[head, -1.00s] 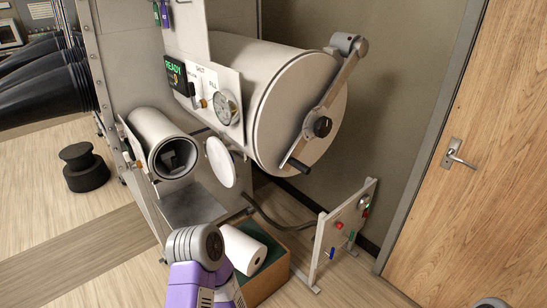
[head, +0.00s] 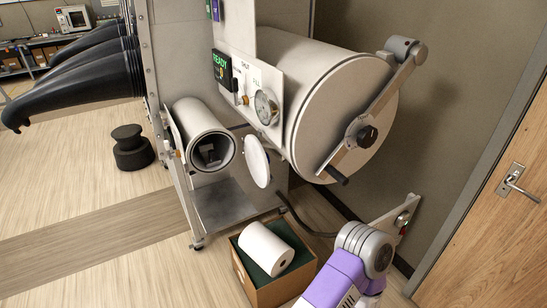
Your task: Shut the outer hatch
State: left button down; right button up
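The large chamber cylinder (head: 318,85) has a round end door (head: 350,118) that sits against its rim. A grey bar with a dark hub (head: 368,135) and a black handle (head: 338,175) crosses this door. Below left, a smaller tube (head: 198,128) is open toward me, with a dark shape inside. Its round white hatch disc (head: 257,162) stands swung out to the right of the opening, apart from the rim.
A cardboard box (head: 275,290) holding a white roll (head: 266,247) stands below the hatch. A black stool-like object (head: 130,148) is left; floor there is clear.

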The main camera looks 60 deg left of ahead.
aim_at(255, 156)
jog(key=i, duration=1.75)
jog(key=u, duration=3.15)
jog(key=k, duration=1.05)
jog(key=u, duration=0.75)
jog(key=i, duration=0.8)
jog(key=u, duration=0.35)
